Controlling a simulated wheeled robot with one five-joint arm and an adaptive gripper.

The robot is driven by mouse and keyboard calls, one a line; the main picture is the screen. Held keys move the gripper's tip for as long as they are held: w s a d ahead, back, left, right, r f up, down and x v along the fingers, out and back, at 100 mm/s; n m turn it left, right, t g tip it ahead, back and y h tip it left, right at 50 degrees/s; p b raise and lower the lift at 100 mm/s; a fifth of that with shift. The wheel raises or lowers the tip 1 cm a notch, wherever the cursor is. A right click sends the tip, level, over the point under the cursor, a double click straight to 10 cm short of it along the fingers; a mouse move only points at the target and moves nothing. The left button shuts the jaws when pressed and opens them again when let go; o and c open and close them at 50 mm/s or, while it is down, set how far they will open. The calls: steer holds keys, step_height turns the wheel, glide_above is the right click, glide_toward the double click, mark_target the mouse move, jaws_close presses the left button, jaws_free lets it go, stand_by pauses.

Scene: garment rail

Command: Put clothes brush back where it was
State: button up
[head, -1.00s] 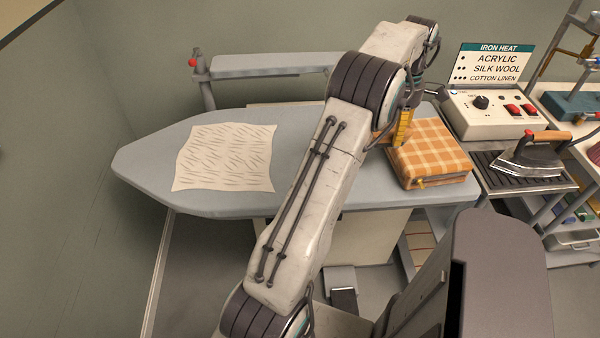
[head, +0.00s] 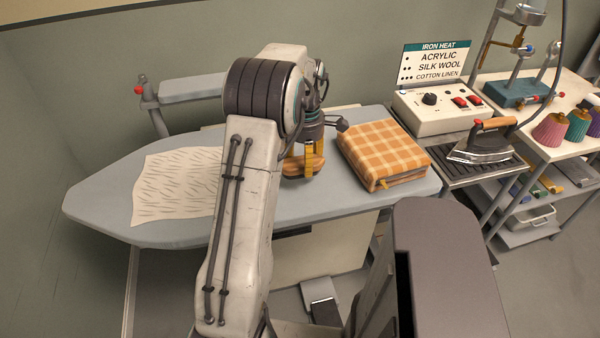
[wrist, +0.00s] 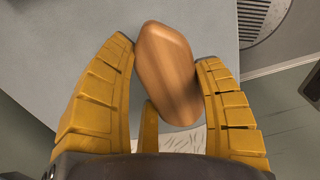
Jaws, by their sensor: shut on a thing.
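The clothes brush (wrist: 168,75) shows in the wrist view as a smooth wooden back between the yellow fingers of my gripper (wrist: 168,68). My gripper is shut on it. In the head view the brush (head: 292,168) shows as a wooden piece under my gripper (head: 306,162), over the ironing board (head: 330,205), left of the folded checked cloth. I cannot tell whether the brush touches the board. Its bristles are hidden.
A folded orange checked cloth (head: 385,152) lies on the board's right part. A wrinkled pale cloth (head: 165,185) lies at left, partly behind my arm. An iron (head: 485,145) rests on a dark rack (head: 465,170) at right. Thread cones (head: 552,130) stand farther right.

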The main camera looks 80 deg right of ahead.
mark_target(300, 182)
steer(key=shift+w+a+f, duration=0.15)
steer(key=shift+w+f, duration=0.2)
steer(key=shift+w, duration=0.25)
steer(key=shift+f, duration=2)
steer(key=shift+f, duration=0.15)
steer(key=o, duration=1.2)
step_height(300, 182, up, 12)
steer(key=shift+r+p, duration=0.15)
steer(key=shift+p, duration=0.2)
